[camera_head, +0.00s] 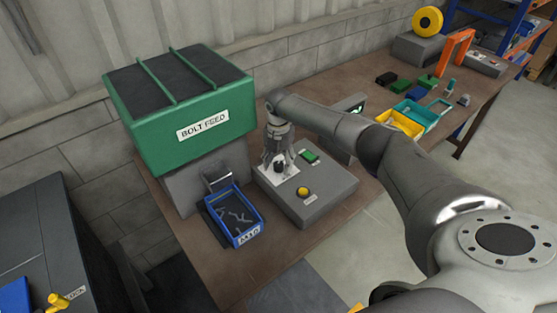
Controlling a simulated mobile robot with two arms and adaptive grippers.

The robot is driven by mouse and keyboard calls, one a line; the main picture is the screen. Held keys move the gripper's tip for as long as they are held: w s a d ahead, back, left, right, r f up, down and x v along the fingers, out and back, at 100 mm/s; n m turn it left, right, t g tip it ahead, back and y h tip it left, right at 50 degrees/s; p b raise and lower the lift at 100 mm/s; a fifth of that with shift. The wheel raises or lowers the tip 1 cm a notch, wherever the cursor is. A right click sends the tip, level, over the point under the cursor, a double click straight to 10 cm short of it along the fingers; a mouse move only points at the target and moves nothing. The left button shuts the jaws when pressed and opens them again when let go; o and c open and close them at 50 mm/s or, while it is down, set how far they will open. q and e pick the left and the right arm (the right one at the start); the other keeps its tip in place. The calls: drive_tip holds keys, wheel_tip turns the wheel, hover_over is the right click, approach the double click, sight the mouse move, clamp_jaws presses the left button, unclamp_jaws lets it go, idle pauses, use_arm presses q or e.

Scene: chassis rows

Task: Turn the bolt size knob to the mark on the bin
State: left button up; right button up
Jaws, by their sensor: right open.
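The dark bolt size knob (279,168) sits on a white plate (291,171) on the grey control box (321,198). My right gripper (279,163) is open and points down at the knob, with its fingers around or just above it. I cannot tell if the fingers touch the knob. The gripper hides part of the knob and plate, and the knob's pointer cannot be read. The blue bin (247,236) holds several bolts and stands left of the control box. Its front label seems to read M10. My left gripper is not in view.
The green bolt feed (160,142) stands behind the bin. Yellow (399,123) and teal trays stand farther right. My right arm crosses above the bench (190,246).

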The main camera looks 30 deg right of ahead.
drive_tip(key=shift+c, duration=1.4)
drive_tip(key=c, duration=0.7)
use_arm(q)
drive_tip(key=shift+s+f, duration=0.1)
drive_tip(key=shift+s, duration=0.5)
use_arm(e)
drive_tip(key=shift+c, duration=0.2)
